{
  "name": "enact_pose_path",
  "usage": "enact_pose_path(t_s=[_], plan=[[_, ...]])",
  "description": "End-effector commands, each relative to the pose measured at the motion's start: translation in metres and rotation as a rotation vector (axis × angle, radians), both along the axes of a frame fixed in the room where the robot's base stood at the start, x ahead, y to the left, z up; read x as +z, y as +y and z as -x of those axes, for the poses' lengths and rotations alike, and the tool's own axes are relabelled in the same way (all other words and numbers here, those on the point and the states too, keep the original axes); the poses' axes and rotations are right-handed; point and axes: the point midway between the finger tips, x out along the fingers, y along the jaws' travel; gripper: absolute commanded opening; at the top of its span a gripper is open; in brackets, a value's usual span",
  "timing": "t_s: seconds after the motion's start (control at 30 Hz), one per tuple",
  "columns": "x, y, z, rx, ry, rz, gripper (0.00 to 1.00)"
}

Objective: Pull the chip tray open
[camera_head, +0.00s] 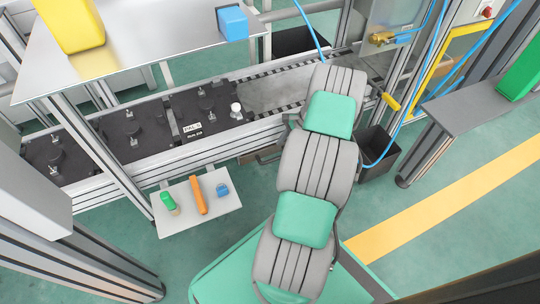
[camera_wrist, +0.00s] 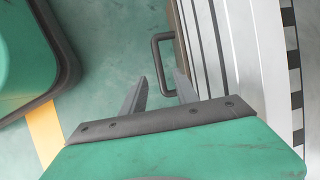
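The chip tray's dark handle (camera_wrist: 157,65) shows in the wrist view as a squared loop standing out from the tray front (camera_wrist: 177,45) below the conveyor side. My gripper (camera_wrist: 161,76) is open, with two grey fingers apart. In the picture the lower part of the handle lies between the fingertips; I cannot tell whether they are level with it in depth or touching it. Nothing is held. In the head view a brownish part of the tray (camera_head: 262,152) shows under the conveyor, left of my arm. My arm hides the gripper there.
The conveyor (camera_head: 285,90) with black fixture plates runs along above the tray. A small white table (camera_head: 228,222) with a green, an orange and a blue object stands at left. A dark bin (camera_head: 378,155) stands right of my arm. Green floor lies beside the handle.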

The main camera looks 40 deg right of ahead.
Motion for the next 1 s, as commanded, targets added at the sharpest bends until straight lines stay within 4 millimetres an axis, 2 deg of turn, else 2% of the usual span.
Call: enact_pose_path(t_s=[0.3,0.4,0.67,1.0], plan=[[-0.054,0.018,-0.013,0.000,0.003,-0.002,0.36],[-0.064,0.022,-0.017,0.000,0.002,-0.001,0.36],[-0.065,0.023,-0.018,-0.001,0.001,0.000,0.36],[-0.065,0.023,-0.018,0.000,0.001,0.001,0.09]])
